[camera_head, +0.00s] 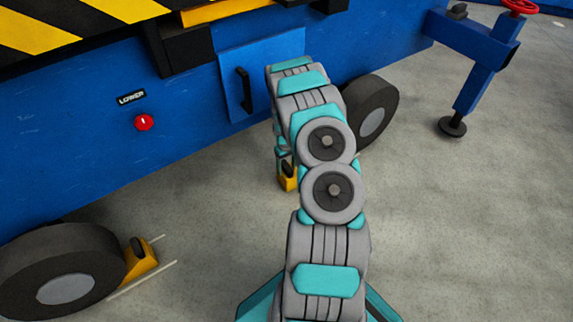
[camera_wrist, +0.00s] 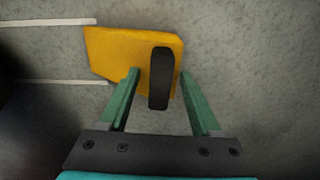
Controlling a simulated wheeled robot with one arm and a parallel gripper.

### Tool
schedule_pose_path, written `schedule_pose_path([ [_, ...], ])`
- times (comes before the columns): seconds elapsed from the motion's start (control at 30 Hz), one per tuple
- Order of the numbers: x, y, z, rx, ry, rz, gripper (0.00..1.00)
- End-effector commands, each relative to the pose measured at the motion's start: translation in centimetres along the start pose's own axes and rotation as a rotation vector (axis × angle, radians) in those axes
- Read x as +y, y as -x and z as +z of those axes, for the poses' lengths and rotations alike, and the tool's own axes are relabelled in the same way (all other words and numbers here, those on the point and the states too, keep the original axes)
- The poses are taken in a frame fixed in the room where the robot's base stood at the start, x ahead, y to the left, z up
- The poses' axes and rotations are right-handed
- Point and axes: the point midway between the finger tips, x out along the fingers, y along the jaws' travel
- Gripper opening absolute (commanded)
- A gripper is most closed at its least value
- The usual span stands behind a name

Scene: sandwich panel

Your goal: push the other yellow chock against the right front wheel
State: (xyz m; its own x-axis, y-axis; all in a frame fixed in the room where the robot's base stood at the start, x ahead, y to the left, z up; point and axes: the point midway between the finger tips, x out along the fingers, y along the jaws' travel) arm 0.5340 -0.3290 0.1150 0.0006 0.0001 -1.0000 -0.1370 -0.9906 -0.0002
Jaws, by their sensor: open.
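A yellow chock (camera_wrist: 112,55) with a black upright handle (camera_wrist: 161,80) fills the middle of the wrist view. My gripper (camera_wrist: 158,74) is open over it, one finger on each side of the handle, with gaps showing between handle and fingers. In the head view this chock (camera_head: 288,180) stands on the floor, partly hidden by my arm. The right front wheel (camera_head: 371,115) is behind my arm, to the chock's right. Whether the chock touches that wheel cannot be seen.
Another yellow chock (camera_head: 139,262) stands at the left wheel (camera_head: 65,275), by white floor lines. The blue cart body (camera_head: 190,105) rises behind my arm. A blue outrigger leg (camera_head: 476,80) stands at the upper right. The floor at right is clear.

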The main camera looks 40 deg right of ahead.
Motion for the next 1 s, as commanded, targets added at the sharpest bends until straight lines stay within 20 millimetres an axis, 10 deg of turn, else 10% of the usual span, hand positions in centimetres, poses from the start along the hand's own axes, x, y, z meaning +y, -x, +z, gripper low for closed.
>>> schedule_pose_path([
  [0.63,-0.04,-0.02,0.03,-0.001,0.001,0.0,0.02],
  [1.0,-0.09,-0.05,0.06,-0.002,0.001,-0.001,0.0],
])
